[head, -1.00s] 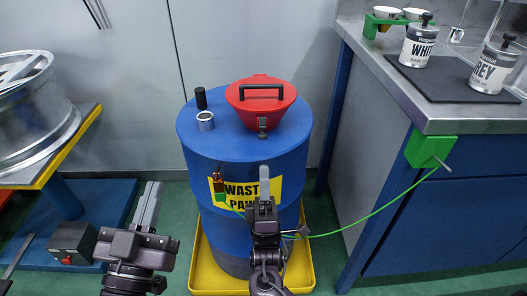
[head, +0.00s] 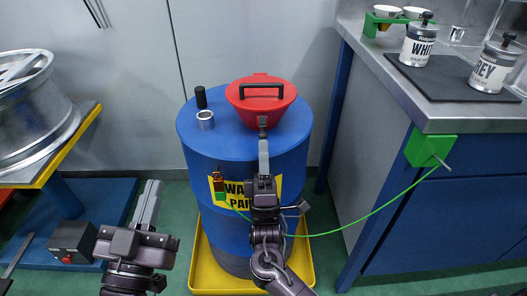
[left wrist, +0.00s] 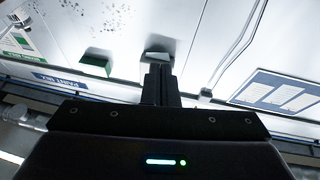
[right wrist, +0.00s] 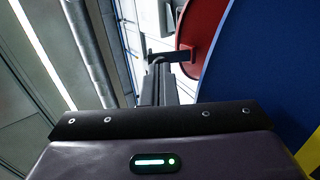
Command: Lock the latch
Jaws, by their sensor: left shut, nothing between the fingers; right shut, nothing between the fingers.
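The red funnel (head: 250,104) with its lid down and black handle sits on top of the blue drum (head: 200,150). A small metal latch (head: 262,121) is at the funnel's front edge, partly hidden behind my right fingertips. My right gripper (head: 263,143) is shut and empty, its tips pointing up at the latch; I cannot tell whether they touch. In the right wrist view the shut fingers (right wrist: 158,82) are just below a dark latch part (right wrist: 168,55) beside the red funnel (right wrist: 203,28). My left gripper (head: 152,186) is shut and empty, left of the drum.
A black cylinder (head: 200,96) and a metal ring (head: 205,120) are on the drum's left top. A green cable (head: 370,215) runs from the drum to the green clamp (head: 430,148) on the bench. The drum stands in a yellow tray (head: 210,268).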

